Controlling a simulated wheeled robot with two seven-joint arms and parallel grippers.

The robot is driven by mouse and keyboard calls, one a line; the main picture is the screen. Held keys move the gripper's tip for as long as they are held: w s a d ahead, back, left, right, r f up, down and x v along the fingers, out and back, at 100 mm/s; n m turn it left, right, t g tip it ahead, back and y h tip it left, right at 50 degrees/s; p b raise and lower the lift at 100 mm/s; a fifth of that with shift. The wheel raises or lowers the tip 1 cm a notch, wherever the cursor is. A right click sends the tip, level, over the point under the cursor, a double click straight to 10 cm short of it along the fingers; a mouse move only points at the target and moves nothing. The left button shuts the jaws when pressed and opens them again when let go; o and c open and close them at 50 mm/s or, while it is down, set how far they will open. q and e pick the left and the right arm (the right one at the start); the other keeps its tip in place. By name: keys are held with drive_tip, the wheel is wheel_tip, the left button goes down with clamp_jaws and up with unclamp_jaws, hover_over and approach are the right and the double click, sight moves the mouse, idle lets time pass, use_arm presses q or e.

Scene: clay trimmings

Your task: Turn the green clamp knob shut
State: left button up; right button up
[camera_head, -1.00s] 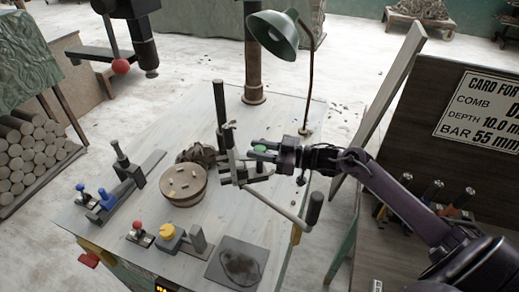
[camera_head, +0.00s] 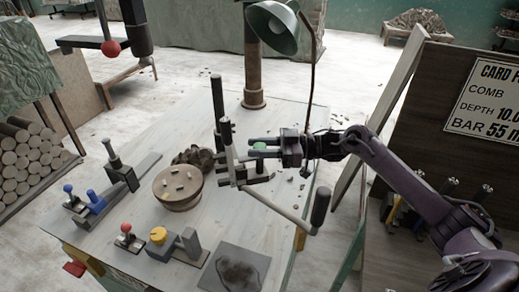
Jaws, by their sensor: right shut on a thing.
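The green clamp knob (camera_head: 259,146) sits on the grey clamp frame near the middle of the table. My right gripper (camera_head: 262,147) reaches in from the right, with its fingers on either side of the knob, shut on it. The knob is partly hidden between the fingers. The clamp's upright post (camera_head: 217,105) stands just left of the gripper, and a long crank handle (camera_head: 319,208) slants down to the right below it. My left gripper is not in view.
A green lamp (camera_head: 272,27) hangs above. A dark slab (camera_head: 235,272) lies at the front. A sign board (camera_head: 490,105) stands right.

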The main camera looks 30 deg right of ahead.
drive_tip(key=o, duration=1)
drive_tip(key=shift+c, duration=0.2)
drive_tip(key=shift+s+d+f, duration=0.1)
drive_tip(key=shift+s+d, duration=0.1)
drive_tip(key=shift+d, duration=0.15)
drive_tip(key=b+v, duration=0.1)
drive_tip(key=v, duration=0.6)
drive_tip(key=shift+b, duration=0.4)
